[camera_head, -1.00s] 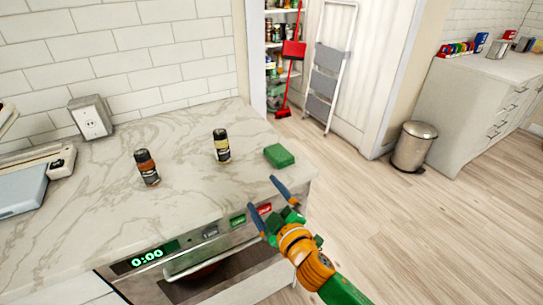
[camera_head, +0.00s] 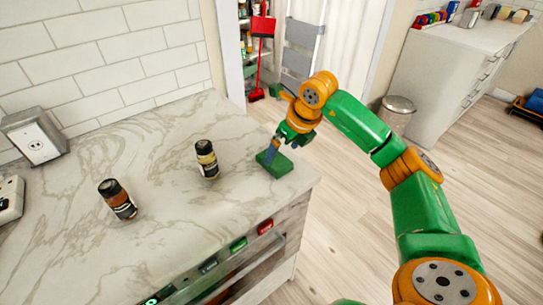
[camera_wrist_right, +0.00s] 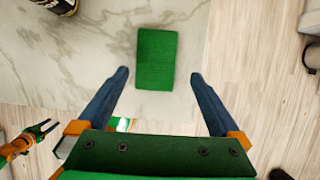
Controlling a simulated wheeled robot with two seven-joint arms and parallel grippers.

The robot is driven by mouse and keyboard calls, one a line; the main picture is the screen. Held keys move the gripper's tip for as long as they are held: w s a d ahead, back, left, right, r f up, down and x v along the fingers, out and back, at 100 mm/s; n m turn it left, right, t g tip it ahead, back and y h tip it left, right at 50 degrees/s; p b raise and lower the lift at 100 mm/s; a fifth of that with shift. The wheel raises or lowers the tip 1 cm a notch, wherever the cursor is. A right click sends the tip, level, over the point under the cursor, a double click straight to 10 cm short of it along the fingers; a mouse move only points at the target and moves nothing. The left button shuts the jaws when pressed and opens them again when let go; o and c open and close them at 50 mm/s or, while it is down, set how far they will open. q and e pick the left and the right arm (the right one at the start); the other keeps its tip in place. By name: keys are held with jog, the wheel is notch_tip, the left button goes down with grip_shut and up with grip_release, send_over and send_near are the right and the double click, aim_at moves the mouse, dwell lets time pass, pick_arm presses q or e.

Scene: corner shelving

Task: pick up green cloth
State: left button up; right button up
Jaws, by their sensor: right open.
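The green cloth (camera_head: 282,165) is a flat, rectangular green block lying on the marble counter near its right corner. In the right wrist view the cloth (camera_wrist_right: 156,58) sits ahead of the two fingers, between their lines. My right gripper (camera_head: 273,152) points down over the cloth in the head view. In the right wrist view my right gripper (camera_wrist_right: 159,75) is open and empty, with blue fingers spread wider than the cloth. My left gripper (camera_wrist_right: 44,128) shows small at the lower left of the right wrist view, its fingers apart. It is outside the head view.
A dark-capped bottle (camera_head: 206,159) stands left of the cloth, and a brown spice jar (camera_head: 117,199) stands farther left. The marble counter (camera_head: 160,150) is otherwise clear around the cloth. Its edge drops to the wooden floor at the right. A metal bin (camera_head: 397,108) stands beyond.

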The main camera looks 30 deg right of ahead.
aim_at(276, 159)
jog(key=x, duration=0.2)
jog(key=p+x, duration=0.1)
jog(key=x, duration=0.1)
jog(key=shift+w+a, duration=0.2)
jog(key=shift+a, duration=0.2)
jog(key=shift+w+f, duration=0.2)
jog(key=shift+f, duration=0.1)
jog(key=shift+s, duration=0.2)
jog(key=shift+w+f, duration=0.1)
